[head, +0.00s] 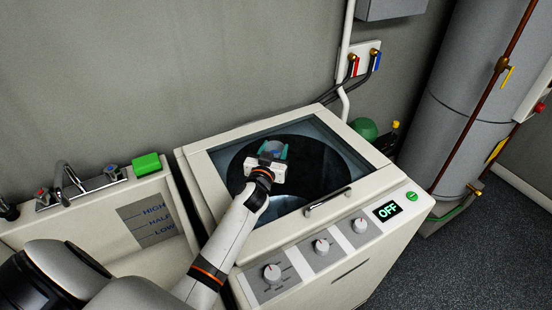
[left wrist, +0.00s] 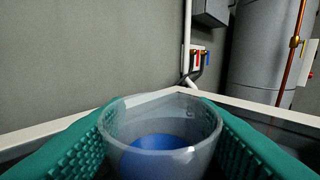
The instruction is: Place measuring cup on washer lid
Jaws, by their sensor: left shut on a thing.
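The measuring cup (left wrist: 160,125) is clear with blue in its lower part. It is upright between the green pads of my left gripper (left wrist: 160,140), which is shut on it. In the head view the cup (head: 274,147) is small and partly hidden by my left gripper (head: 272,151). Both are over the left-middle part of the washer lid (head: 325,175), a dark glass panel in a pale frame, lying closed. I cannot tell whether the cup's base touches the glass. My right gripper is not in view.
The washer's front panel has several knobs (head: 321,246) and a display reading OFF (head: 388,211). The lid handle (head: 328,201) stands up at the front edge. A sink (head: 110,225) with a green block (head: 146,164) is at left. Glass to the right of the cup is clear.

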